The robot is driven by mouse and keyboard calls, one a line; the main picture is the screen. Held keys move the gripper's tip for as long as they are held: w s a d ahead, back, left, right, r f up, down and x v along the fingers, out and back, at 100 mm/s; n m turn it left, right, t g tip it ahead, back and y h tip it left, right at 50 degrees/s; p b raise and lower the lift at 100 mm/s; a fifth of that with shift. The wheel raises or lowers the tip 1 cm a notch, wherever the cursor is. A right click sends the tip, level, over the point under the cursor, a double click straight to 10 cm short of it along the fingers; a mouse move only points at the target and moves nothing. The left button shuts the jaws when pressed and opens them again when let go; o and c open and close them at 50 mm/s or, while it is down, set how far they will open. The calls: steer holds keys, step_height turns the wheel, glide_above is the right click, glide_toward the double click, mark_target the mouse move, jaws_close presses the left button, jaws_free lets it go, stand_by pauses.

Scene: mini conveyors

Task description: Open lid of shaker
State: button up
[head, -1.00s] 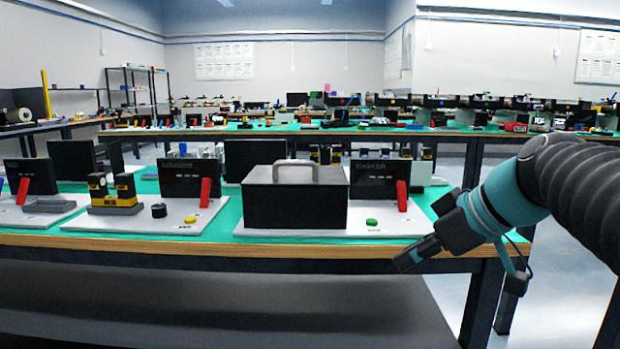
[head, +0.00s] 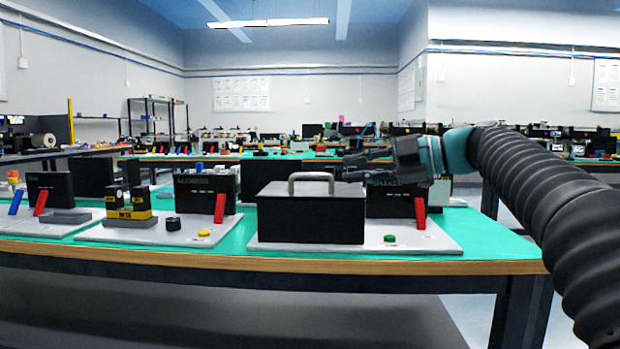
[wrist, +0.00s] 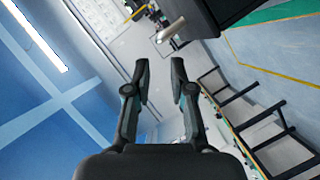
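The shaker (head: 310,217) is a black box with a grey lid on a white base plate (head: 440,240). Its lid lies closed and carries a grey arched handle (head: 311,176). My gripper (head: 345,167) is just right of the handle at about its height, fingers pointing left, apparently apart from it. In the wrist view my gripper (wrist: 160,85) has its two fingers apart with nothing between them. The handle (wrist: 170,30) shows beyond the fingertips there, near the dark box (wrist: 225,10).
On the shaker's plate are a green button (head: 390,238), a red lever (head: 420,213) and a black display panel behind, partly hidden by my gripper. A neighbouring station (head: 132,205) with black and yellow blocks stands left. The green table (head: 235,242) has a wooden front edge.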

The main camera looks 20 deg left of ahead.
mark_target(317, 175)
steer(key=x, duration=1)
steer(key=shift+a+p, duration=0.1)
steer(key=shift+p, duration=0.2)
steer(key=shift+c, duration=0.3)
jaws_close()
